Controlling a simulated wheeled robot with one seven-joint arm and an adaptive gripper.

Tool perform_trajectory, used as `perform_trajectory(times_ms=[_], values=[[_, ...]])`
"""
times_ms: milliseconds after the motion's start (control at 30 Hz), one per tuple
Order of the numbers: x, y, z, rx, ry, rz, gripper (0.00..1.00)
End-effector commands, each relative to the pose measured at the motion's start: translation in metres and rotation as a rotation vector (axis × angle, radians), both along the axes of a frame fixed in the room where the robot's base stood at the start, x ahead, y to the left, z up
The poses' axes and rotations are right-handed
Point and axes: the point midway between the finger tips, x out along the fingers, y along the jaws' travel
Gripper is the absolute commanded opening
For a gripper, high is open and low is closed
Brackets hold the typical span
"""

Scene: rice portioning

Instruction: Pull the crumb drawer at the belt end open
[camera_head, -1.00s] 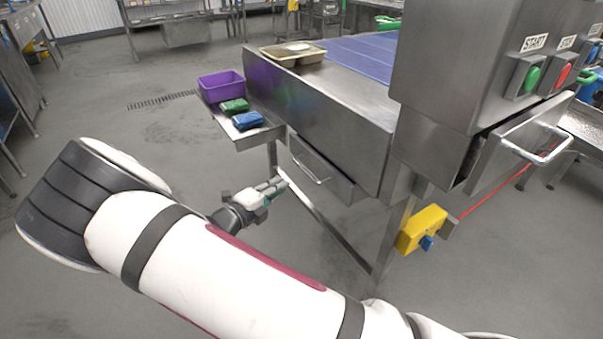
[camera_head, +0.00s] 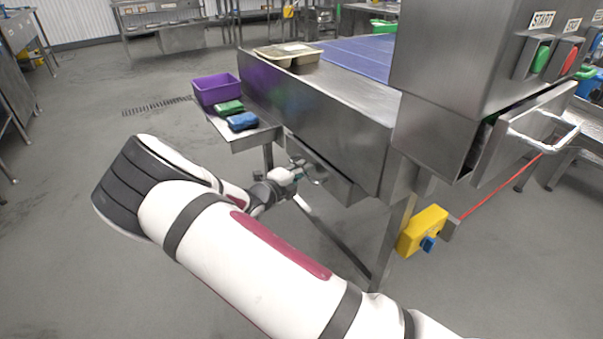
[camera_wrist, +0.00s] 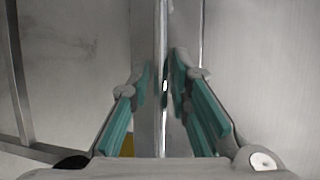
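The crumb drawer (camera_head: 338,184) is a steel drawer low under the belt end. It looks shut in the head view. Its bar handle (camera_head: 318,172) is partly hidden by my gripper (camera_head: 296,177), which is at the handle's left part. In the wrist view, a shiny upright bar, which looks like the handle (camera_wrist: 161,60), runs between the two teal-padded fingers of my gripper (camera_wrist: 161,80). The fingers are apart, one on each side of the bar, with a narrow gap visible. I cannot tell whether either pad touches it.
A side shelf (camera_head: 250,139) above my gripper carries a purple bin (camera_head: 217,90), a green pack (camera_head: 229,107) and a blue pack (camera_head: 242,121). A steel leg brace (camera_head: 335,240) slants below. A yellow box (camera_head: 422,230) hangs at right. Another handled drawer (camera_head: 520,140) sticks out under the buttons.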

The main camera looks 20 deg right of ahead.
Motion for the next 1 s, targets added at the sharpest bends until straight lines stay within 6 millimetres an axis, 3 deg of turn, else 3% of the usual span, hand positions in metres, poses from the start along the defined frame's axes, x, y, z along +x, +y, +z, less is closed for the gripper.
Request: perform_trajectory(times_ms=[200,300,667,867,1000], values=[[0.000,0.000,0.000,0.000,0.000,0.000,0.18],[0.000,0.000,0.000,0.000,0.000,0.000,0.00],[-0.001,0.005,0.000,0.000,0.001,0.002,0.00],[-0.011,0.034,0.001,0.002,0.002,0.004,0.00],[-0.023,0.071,0.002,0.003,0.001,0.006,0.00]])
